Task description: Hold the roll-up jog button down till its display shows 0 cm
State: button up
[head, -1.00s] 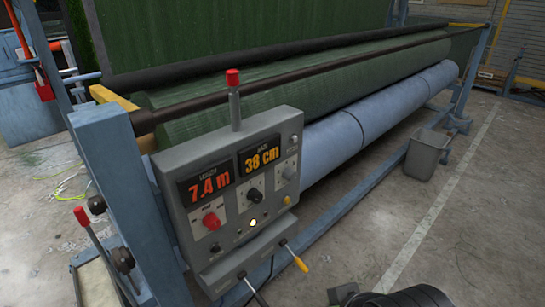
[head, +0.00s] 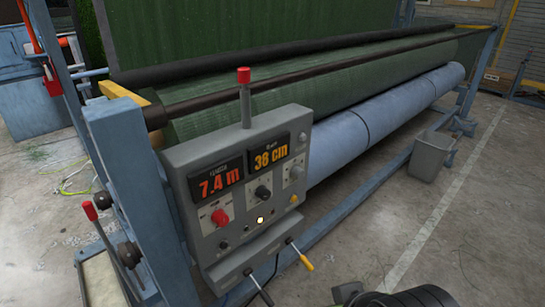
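The grey control box (head: 235,190) stands at the near end of the turf roller frame. Its left display (head: 215,182) shows 7.4 m in red. Its right display (head: 270,152) shows an orange cm figure that looks like 38, though the second digit is slightly blurred. The labels are too small to read, so I cannot tell which control is the roll-up jog button.
A red-tipped post (head: 244,95) rises behind the box. Black and yellow-handled levers (head: 301,257) project from its bottom. A red-knobbed lever (head: 97,220) stands left. The blue roller (head: 380,115) and green turf roll (head: 330,85) extend back right.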

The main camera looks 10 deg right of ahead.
grip_shut()
dwell(1.4)
